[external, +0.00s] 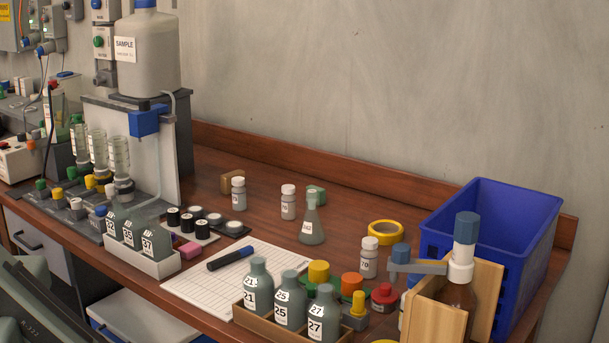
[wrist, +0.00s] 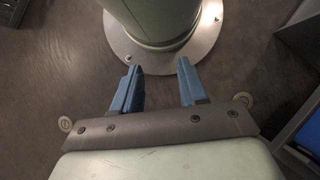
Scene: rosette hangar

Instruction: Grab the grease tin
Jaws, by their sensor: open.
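My gripper (wrist: 158,66) shows in the wrist view with its two blue fingers spread apart and nothing between them. It points down at the floor near the round foot of my own base, away from the bench top. In the external view the gripper does not show. I cannot surely pick out the grease tin. No label reading grease is legible.
The wooden bench (external: 350,210) is crowded in front. Numbered bottles (external: 258,286) stand in a wooden tray, beside a white gridded sheet (external: 205,285) with a marker. A blue crate (external: 480,215) and a wooden bottle holder (external: 440,318) stand at right. Bench behind the flask (external: 312,222) is clearer.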

